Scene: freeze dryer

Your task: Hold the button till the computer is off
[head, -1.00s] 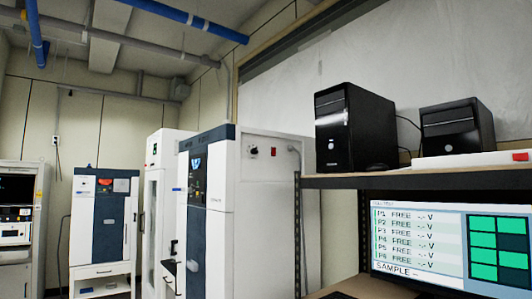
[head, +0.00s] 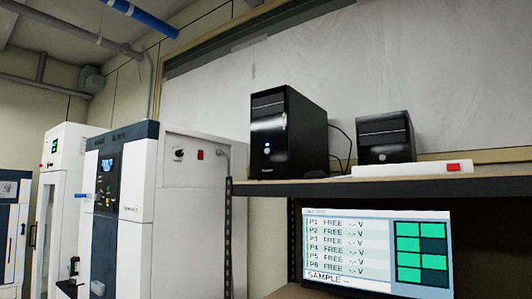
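A black tower computer (head: 289,133) stands upright on the shelf in the head view, right of the middle. A small lit, whitish-blue button or light (head: 267,149) shows on the lower part of its front. A second, smaller black computer box (head: 386,137) stands to its right on the same shelf. The monitor (head: 377,250) under the shelf is lit and shows rows P1 to P6 marked FREE, the word SAMPLE and green squares. My gripper is not in this view.
The shelf (head: 400,186) has a dark metal post at its left end. A white power strip with a red switch (head: 453,167) lies on it at the right. A large white and dark blue machine (head: 125,200) stands left of the shelf. Blue and grey pipes run overhead.

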